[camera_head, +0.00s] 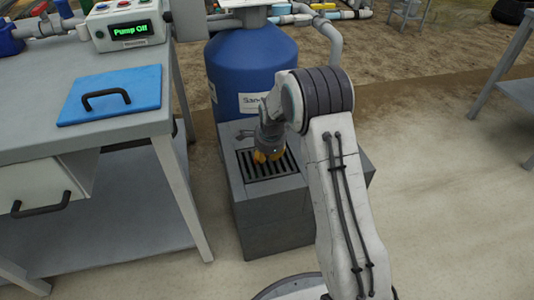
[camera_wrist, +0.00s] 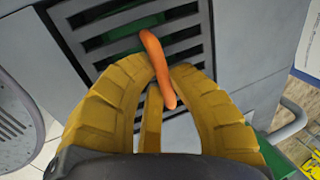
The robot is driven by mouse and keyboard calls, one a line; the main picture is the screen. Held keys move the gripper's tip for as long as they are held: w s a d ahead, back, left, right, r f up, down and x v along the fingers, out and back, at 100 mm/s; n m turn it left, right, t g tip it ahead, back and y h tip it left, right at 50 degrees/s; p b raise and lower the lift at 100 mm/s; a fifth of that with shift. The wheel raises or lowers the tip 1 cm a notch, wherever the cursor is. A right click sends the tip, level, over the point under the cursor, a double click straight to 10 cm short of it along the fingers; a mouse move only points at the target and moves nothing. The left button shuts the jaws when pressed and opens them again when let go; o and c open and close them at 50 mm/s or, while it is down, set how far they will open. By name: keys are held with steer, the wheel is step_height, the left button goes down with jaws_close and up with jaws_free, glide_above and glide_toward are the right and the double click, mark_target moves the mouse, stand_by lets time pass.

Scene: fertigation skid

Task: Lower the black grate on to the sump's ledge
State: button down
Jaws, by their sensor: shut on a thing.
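The black grate (camera_head: 249,172) lies at the top opening of the grey sump block (camera_head: 272,228), roughly in line with it. I cannot tell whether it rests on the ledge or hangs just above it. My gripper (camera_head: 268,157) points down over the grate. In the wrist view my yellow fingers (camera_wrist: 163,72) are shut on an orange handle (camera_wrist: 152,50) above the slotted grate (camera_wrist: 207,30). Something green shows through the slots. The ledge is hidden, and my fingers cover the near part of the grate.
A blue tank (camera_head: 252,65) stands right behind the sump. A grey workbench (camera_head: 40,130) at the left carries a blue board with a black handle (camera_head: 110,98) and a control box (camera_head: 127,25) reading "Pump Off". Floor to the right is clear up to another table (camera_head: 518,92).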

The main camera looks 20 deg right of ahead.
mark_target(267, 163)
steer(key=shift+f+b, duration=1.45)
steer(key=shift+f, duration=0.9)
steer(key=c, duration=1.2)
jaws_free()
steer(key=shift+r+p, duration=3.7)
steer(key=shift+r, duration=1.3)
